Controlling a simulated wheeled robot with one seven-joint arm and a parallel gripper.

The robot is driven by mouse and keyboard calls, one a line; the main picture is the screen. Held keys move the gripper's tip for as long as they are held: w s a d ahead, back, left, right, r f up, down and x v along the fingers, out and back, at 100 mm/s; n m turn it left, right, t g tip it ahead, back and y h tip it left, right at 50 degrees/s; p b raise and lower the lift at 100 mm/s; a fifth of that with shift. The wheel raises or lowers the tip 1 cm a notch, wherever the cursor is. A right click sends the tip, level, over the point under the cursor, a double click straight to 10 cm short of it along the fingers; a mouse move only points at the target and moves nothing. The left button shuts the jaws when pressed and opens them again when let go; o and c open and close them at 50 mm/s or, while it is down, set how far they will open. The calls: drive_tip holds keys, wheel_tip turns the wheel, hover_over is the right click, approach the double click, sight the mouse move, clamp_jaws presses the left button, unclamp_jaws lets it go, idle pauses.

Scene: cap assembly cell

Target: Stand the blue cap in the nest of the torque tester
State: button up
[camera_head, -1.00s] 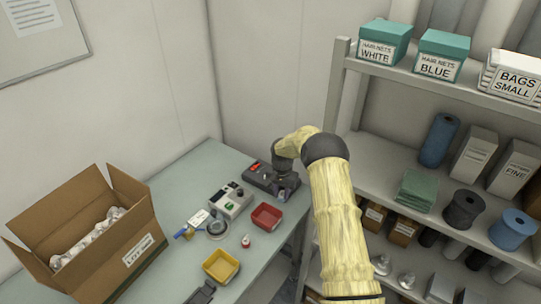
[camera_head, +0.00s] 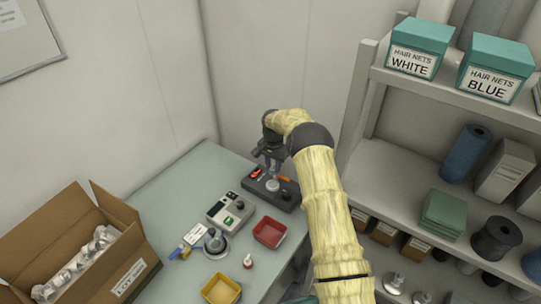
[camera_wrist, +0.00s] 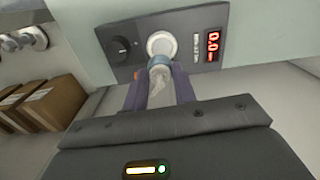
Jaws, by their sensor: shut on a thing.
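The torque tester (camera_head: 283,198) is a dark box at the table's far right corner. Its face shows in the wrist view, with a black knob (camera_wrist: 120,49), a round white nest (camera_wrist: 161,44) and a red display (camera_wrist: 213,46) that appears to read 0.0. My gripper (camera_head: 271,162) is above the tester, pointing down. It is shut on a small pale-blue piece, apparently the blue cap (camera_wrist: 159,61), which overlaps the nest's near edge in the wrist view. I cannot tell whether the cap touches the nest. The fingers hide part of the cap.
A grey device (camera_head: 231,211), a red tray (camera_head: 269,233) and a yellow tray (camera_head: 221,290) stand on the table (camera_head: 180,178). An open carton (camera_head: 125,262) stands at the left. A loaded shelf (camera_head: 385,165) stands close to the right of my arm.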

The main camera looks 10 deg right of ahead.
sight(273, 167)
drive_tip(key=shift+w+a+r, duration=0.1)
drive_tip(key=shift+w+r, duration=0.05)
drive_tip(key=shift+w, duration=0.45)
drive_tip(key=shift+s+d, duration=0.25)
drive_tip(key=shift+s, duration=0.35)
drive_tip(key=shift+w+a+f+b, duration=0.15)
drive_tip(key=shift+f+b, duration=0.2)
drive_tip(key=shift+f, duration=1.3)
drive_tip(key=shift+w+f+b, duration=0.1)
drive_tip(key=shift+f+b, duration=1.5)
drive_tip(key=shift+f, duration=0.1)
drive_tip(key=shift+f+b, duration=0.15)
drive_tip(key=shift+b, duration=0.15)
drive_tip(key=shift+f+b, duration=0.35)
drive_tip(key=shift+b, duration=0.05)
drive_tip(key=shift+f, duration=0.1)
